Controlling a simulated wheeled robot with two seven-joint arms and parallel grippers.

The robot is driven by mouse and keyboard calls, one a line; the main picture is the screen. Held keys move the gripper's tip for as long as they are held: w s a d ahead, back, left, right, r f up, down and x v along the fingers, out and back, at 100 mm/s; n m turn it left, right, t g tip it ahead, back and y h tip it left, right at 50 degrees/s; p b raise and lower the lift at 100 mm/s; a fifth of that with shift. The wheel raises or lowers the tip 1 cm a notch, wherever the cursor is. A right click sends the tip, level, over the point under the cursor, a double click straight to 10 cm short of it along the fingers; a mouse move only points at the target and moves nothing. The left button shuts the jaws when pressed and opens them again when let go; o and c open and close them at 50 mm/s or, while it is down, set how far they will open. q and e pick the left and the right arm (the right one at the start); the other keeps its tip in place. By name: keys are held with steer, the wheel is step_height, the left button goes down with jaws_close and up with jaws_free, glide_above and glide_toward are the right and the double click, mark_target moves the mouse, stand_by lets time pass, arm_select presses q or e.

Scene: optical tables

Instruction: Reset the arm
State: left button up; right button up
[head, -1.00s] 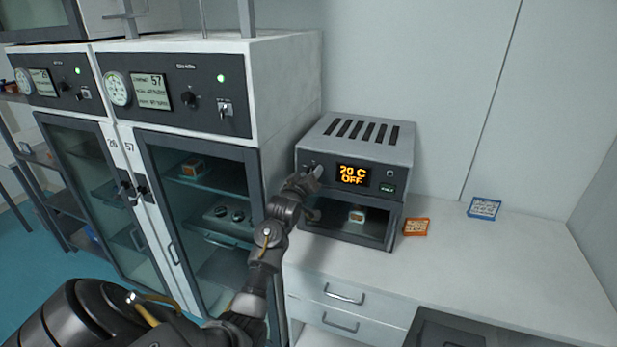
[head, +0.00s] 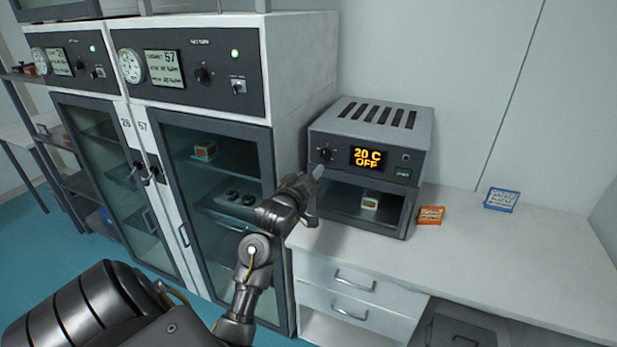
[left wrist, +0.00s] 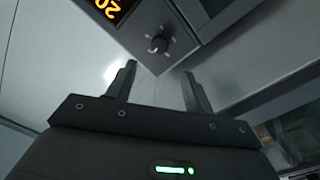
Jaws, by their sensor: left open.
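My left gripper (head: 316,192) is in front of the left side of a small grey oven (head: 420,128), below its knob (head: 325,154). The oven's display (head: 368,158) reads 20 C OFF. In the left wrist view the two fingers (left wrist: 158,85) stand apart with nothing between them. The oven knob (left wrist: 158,44) shows beyond the fingertips and looks clear of them. My right gripper is not in view.
Tall glass-door cabinets (head: 190,112) stand at the left, close to my left arm. An orange tray (head: 431,214) and a blue tray (head: 502,199) lie on the white counter (head: 500,260) right of the oven. The counter's right part is clear.

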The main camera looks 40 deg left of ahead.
arm_select(q)
steer(key=shift+f, duration=0.1)
stand_by(0.3)
steer(key=s+d+f+m+g+h, duration=0.2)
steer(key=s+d+f+m+g, duration=0.1)
steer(key=s+d+f, duration=0.4)
steer(key=s+d+f+m+g+h, duration=0.1)
steer(key=s+d+f+m+g, duration=0.3)
steer(key=f, duration=0.6)
steer(key=s+d+f+m+g+h, duration=0.25)
steer(key=s+d+f, duration=0.35)
steer(key=s, duration=0.5)
steer(key=s+d+f+m+g+h, duration=0.1)
steer(key=s+d+f+m+g, duration=0.25)
steer(key=s+d, duration=0.55)
steer(key=s+a+f+g+b, duration=0.1)
steer(key=s+f+b, duration=0.1)
steer(key=f, duration=1.3)
steer(key=s+a+f+g+b, duration=0.1)
steer(key=s+f, duration=0.1)
steer(key=f, duration=1.3)
steer(key=s+a+f+g+b, duration=0.1)
steer(key=s+a+f+b, duration=0.1)
steer(key=s+f, duration=1.4)
steer(key=shift+a+f+y, duration=0.35)
steer(key=shift+f, duration=0.05)
